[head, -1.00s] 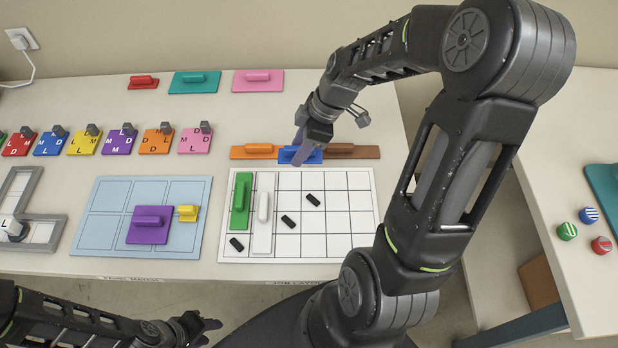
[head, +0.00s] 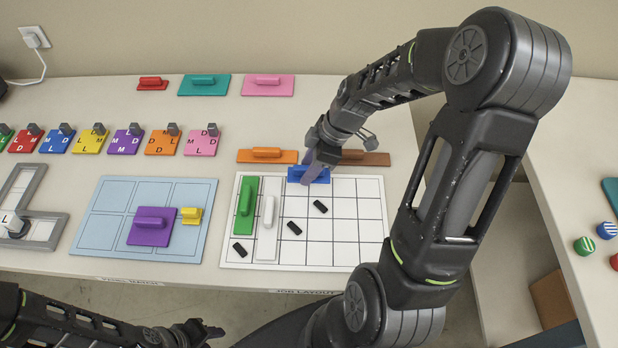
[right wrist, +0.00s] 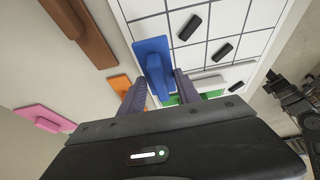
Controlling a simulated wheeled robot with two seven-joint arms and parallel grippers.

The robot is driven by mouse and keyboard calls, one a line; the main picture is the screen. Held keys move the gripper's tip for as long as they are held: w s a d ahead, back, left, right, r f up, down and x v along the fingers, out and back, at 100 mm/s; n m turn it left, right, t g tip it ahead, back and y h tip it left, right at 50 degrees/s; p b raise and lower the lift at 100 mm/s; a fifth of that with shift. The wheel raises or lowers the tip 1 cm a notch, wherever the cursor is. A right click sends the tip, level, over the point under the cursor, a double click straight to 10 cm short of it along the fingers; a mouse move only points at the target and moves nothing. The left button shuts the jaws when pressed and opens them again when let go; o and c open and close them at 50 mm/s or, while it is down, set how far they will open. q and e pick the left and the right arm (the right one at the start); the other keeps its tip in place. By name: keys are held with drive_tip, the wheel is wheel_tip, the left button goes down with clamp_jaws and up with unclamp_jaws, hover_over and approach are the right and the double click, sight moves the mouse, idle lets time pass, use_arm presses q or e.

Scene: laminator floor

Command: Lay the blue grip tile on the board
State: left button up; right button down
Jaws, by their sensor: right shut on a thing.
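The blue grip tile (head: 309,175) is in my right gripper (head: 318,162), at the back edge of the white grid board (head: 345,230) in the head view. In the right wrist view the blue tile (right wrist: 152,58) has its grip between the two fingers (right wrist: 160,85) and overlaps the board's edge (right wrist: 121,20). I cannot tell whether the tile touches the board. A green grip tile (head: 246,205) and a white one (head: 268,228) lie on the board's left columns, with several small black bars (head: 320,206). My left gripper (head: 190,335) is low at the bottom edge; its jaws are unclear.
Orange (head: 267,155) and brown (head: 362,158) grip tiles lie behind the board. A light blue board (head: 108,225) with a purple tile (head: 152,226) and a yellow piece (head: 191,215) is to the left. The board's right columns are bare.

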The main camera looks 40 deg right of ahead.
wheel_tip(320, 180, down, 4)
drive_tip(key=shift+f+b, duration=0.15)
drive_tip(key=shift+b, duration=0.75)
drive_tip(key=shift+f, duration=0.15)
drive_tip(key=c, duration=0.9)
unclamp_jaws()
drive_tip(key=shift+o, duration=0.2)
drive_tip(key=shift+d+r+p, duration=0.15)
drive_tip(key=shift+r+p, duration=0.15)
drive_tip(key=shift+r, duration=0.3)
drive_tip(key=p+v, duration=0.5)
drive_tip(key=v, duration=0.6)
drive_tip(key=shift+s+r, duration=0.1)
drive_tip(key=shift+s, duration=0.1)
